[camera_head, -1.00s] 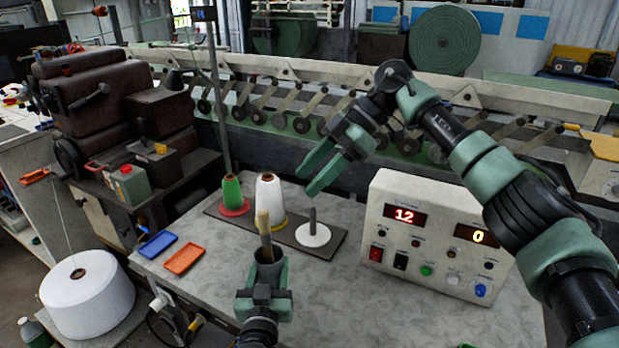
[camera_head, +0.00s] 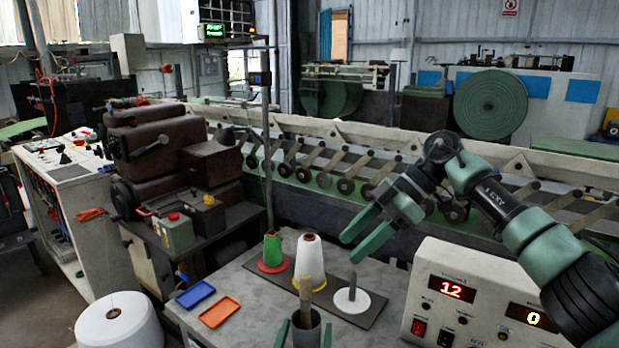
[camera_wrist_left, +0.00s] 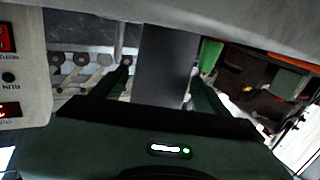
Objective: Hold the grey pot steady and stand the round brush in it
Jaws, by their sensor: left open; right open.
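The dark grey pot (camera_head: 307,332) stands on the table at the bottom of the head view, its lower part cut off by the frame. The brush (camera_head: 305,291) stands in it, its wooden handle sticking up from the mouth; its head is hidden inside. My left gripper (camera_head: 305,338) is open, one finger on each side of the pot. In the left wrist view the pot (camera_wrist_left: 166,65) fills the space between the fingers, with a gap at least on the left side. My right gripper (camera_head: 350,246) is open and empty, raised above the table behind and right of the pot.
A white cone (camera_head: 311,261), a green cone (camera_head: 272,249) and a white disc with a peg (camera_head: 351,301) are on a dark board behind the pot. A control box (camera_head: 460,300) stands at right. Blue (camera_head: 195,294) and orange (camera_head: 219,312) trays lie at left.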

